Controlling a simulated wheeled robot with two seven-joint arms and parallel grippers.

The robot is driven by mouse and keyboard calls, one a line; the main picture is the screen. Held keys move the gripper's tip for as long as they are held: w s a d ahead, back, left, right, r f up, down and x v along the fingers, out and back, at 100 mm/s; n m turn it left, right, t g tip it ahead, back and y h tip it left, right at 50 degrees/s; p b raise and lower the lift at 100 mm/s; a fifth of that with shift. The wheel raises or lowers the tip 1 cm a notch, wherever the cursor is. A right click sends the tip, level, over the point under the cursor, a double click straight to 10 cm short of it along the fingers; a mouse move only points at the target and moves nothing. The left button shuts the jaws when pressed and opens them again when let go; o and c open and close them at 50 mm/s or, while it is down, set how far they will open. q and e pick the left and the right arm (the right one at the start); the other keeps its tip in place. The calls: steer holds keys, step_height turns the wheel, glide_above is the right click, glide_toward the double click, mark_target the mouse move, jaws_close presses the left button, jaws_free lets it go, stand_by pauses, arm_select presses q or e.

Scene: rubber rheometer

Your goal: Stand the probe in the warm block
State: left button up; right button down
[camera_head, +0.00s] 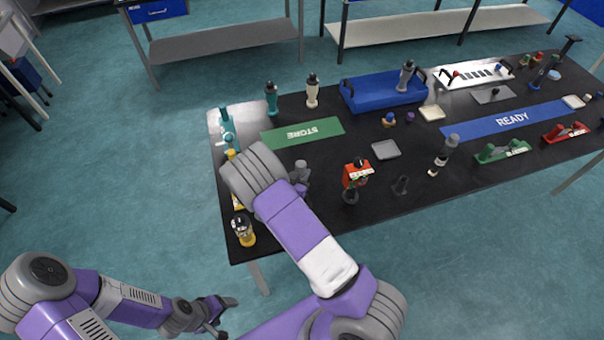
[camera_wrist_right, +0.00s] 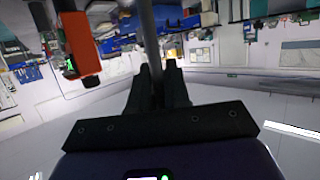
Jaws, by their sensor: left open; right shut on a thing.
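My right gripper (camera_wrist_right: 158,70) is shut on a dark grey rod (camera_wrist_right: 146,35), which I take to be the probe. In the right wrist view the rod runs from between the fingers to the top edge; its far end is out of frame. An orange-red block with a small green display (camera_wrist_right: 80,45) is beside it, apart from the fingers; it seems to be the orange-red unit (camera_head: 357,173) on the table. I cannot tell whether it is the warm block. In the head view my right arm hides most of this gripper. My left gripper (camera_head: 218,312) is open and empty, off the table.
A blue tray (camera_head: 365,93) stands behind.

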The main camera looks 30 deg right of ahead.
steer(key=shift+f, duration=0.15)
steer(key=c, duration=1.1)
jaws_free()
steer(key=shift+r, duration=0.2)
